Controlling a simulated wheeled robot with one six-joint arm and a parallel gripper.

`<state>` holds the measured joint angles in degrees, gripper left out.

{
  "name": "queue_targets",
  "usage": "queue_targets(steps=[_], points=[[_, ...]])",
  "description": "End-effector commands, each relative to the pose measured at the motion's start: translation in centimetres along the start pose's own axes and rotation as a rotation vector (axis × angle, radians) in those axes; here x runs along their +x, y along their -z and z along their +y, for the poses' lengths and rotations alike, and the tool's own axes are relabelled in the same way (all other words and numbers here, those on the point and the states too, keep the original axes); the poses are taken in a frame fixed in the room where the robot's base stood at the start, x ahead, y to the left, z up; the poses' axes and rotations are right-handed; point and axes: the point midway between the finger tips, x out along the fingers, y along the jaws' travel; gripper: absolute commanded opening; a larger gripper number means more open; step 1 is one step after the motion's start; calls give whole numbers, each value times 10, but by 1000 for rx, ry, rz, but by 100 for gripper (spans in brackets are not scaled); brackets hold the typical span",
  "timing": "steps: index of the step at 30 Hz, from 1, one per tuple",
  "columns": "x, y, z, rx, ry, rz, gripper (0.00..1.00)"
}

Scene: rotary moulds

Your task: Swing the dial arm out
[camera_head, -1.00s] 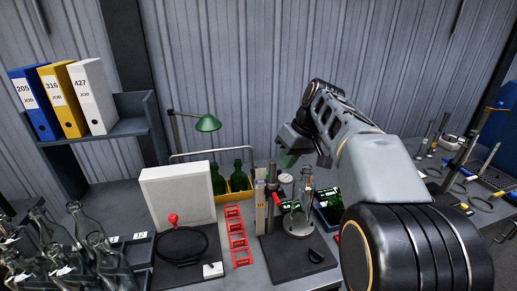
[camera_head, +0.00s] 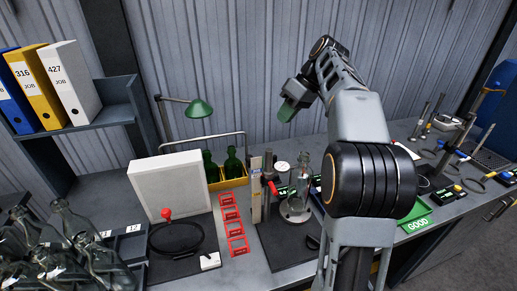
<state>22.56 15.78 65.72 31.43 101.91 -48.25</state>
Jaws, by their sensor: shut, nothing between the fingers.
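A gauge stand (camera_head: 268,165) rises from a dark base plate (camera_head: 283,250) on the bench. A small white round face, seemingly the dial (camera_head: 282,167), shows beside the post, with a red part (camera_head: 272,187) lower down. The dial arm itself is too small to make out clearly. A clear glass bottle (camera_head: 302,185) stands upright on a round rest (camera_head: 296,211) just right of the post. My gripper (camera_head: 287,116) is up in the air above and behind the stand, apart from it, with green fingertips. It looks shut and empty.
Green bottles (camera_head: 232,163) stand in a yellow crate behind. A green GOOD tray (camera_head: 416,222) is at right. Clear bottles crowd the front left.

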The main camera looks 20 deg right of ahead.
Motion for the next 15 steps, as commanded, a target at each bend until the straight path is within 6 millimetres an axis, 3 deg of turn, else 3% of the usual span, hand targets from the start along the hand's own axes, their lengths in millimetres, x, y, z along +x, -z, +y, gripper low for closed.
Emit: queue_targets(steps=[15], points=[[93,-1,-1,0,2,-4,0]])
